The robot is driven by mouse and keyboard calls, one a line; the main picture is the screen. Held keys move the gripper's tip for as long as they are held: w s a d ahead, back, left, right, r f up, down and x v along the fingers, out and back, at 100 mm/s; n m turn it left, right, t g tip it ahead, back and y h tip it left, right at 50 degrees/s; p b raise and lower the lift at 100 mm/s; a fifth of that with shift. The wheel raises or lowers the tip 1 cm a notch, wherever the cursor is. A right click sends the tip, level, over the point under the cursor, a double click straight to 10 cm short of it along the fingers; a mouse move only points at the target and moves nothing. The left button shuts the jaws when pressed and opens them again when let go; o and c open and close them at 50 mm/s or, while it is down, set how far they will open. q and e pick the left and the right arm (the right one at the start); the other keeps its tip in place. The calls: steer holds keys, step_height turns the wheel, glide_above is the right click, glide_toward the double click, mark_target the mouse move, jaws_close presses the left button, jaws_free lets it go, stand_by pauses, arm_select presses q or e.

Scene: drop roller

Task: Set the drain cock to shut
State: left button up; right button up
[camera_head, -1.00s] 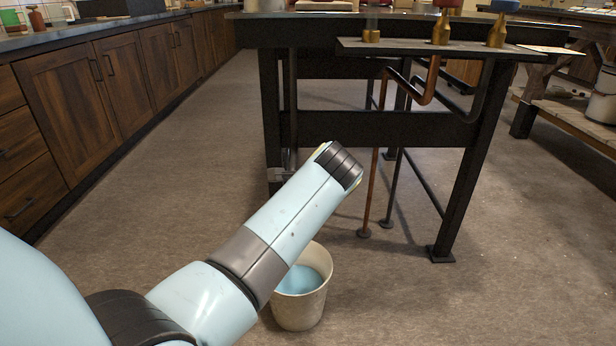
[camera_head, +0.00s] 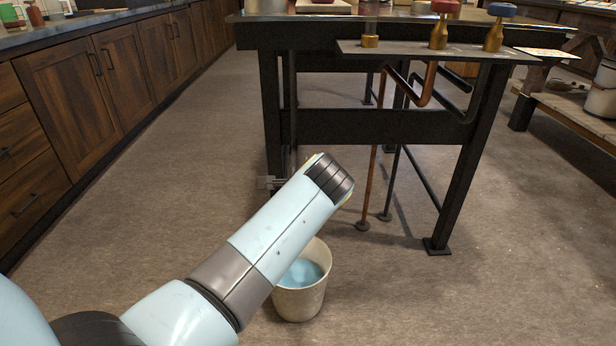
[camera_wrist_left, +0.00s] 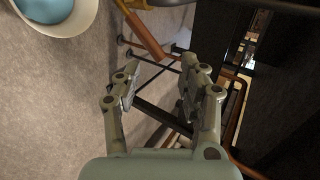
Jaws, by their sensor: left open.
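My left gripper (camera_wrist_left: 160,76) is open in the left wrist view, with nothing between its fingertips. In the head view my left forearm hides most or all of it. An orange-brown bar (camera_wrist_left: 146,36) lies beyond the fingertips near the top of the wrist view, apart from them. It looks like the drain cock's lever, but I cannot tell its setting. A small grey part (camera_head: 266,182) shows left of my forearm by the table leg; I cannot tell whether it belongs to the cock or my gripper. My right gripper is out of view.
A white bucket (camera_head: 299,302) of blue liquid stands on the floor, partly behind my forearm; it also shows in the wrist view (camera_wrist_left: 84,20). A dark metal table (camera_head: 375,125) carries brass valves with red (camera_head: 445,7) and blue (camera_head: 502,9) handles. Copper pipes (camera_head: 369,185) run below.

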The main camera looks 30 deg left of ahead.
arm_select(q)
steer(key=s+p, duration=0.1)
steer(key=s+r+p, duration=0.2)
steer(key=s, duration=0.1)
steer(key=shift+d+p, duration=0.2)
steer(key=shift+p, duration=0.1)
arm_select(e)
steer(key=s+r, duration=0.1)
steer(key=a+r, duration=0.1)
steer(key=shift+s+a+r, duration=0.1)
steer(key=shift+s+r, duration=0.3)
arm_select(q)
steer(key=shift+f, duration=0.1)
